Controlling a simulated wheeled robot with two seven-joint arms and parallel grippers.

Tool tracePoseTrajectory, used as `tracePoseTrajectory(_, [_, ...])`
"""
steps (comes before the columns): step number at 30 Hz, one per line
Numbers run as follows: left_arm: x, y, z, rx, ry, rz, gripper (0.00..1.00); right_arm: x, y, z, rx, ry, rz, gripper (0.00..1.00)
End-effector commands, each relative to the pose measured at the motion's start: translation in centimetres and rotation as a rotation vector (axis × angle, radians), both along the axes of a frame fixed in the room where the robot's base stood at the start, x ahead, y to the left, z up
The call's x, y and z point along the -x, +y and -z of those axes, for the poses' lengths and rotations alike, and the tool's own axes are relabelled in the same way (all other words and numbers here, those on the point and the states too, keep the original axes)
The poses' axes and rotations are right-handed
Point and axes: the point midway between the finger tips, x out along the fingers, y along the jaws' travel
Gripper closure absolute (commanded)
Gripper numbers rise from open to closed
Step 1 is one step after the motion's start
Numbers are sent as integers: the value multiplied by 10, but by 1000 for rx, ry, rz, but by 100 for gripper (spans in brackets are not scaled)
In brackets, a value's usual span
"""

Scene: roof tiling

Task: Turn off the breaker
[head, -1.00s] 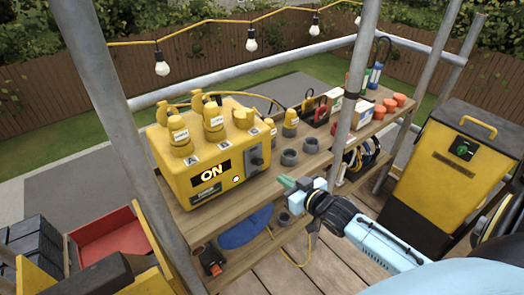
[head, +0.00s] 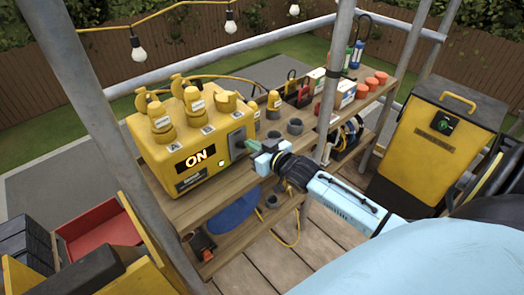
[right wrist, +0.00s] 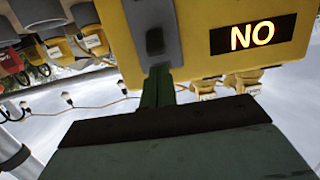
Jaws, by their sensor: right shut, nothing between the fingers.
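The yellow breaker box (head: 150,147) stands on the wooden shelf in the head view, and its display (head: 196,158) reads ON. A grey switch plate (head: 238,139) with a dark lever is on the box's right part. In the right wrist view the picture is upside down, with the lit display (right wrist: 253,35) and the dark switch lever (right wrist: 155,41). My left gripper is not in view.
Yellow plugs (head: 194,104) sit on top of the box, with cables behind. Grey cups (head: 295,127) and small boxes stand along the shelf (head: 205,205). A scaffold pole (head: 335,85) rises right of my gripper. A yellow cabinet (head: 440,130) stands at right.

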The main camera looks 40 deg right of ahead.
Motion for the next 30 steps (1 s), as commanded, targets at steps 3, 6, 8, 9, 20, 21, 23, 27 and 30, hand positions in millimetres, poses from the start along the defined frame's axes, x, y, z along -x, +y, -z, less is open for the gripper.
tracePoseTrajectory(3, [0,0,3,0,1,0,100,-17,1,3,0,-1,0,100])
tracePoseTrajectory(6, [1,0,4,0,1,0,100,-25,2,5,0,0,0,100])
tracePoseTrajectory(8, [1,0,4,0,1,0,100,-29,2,5,0,-1,0,100])
tracePoseTrajectory(9, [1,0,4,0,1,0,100,-30,2,6,0,0,0,100])
tracePoseTrajectory(20, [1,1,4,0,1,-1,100,-32,3,6,0,0,-1,100])
tracePoseTrajectory(21, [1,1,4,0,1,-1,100,-32,3,6,0,0,-1,100])
tracePoseTrajectory(23, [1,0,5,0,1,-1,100,-32,3,7,-1,-3,-2,100])
tracePoseTrajectory(27, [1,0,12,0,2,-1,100,-34,8,9,-2,-22,-9,100])
tracePoseTrajectory(30, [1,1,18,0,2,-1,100,-36,12,10,-5,-44,-18,100])
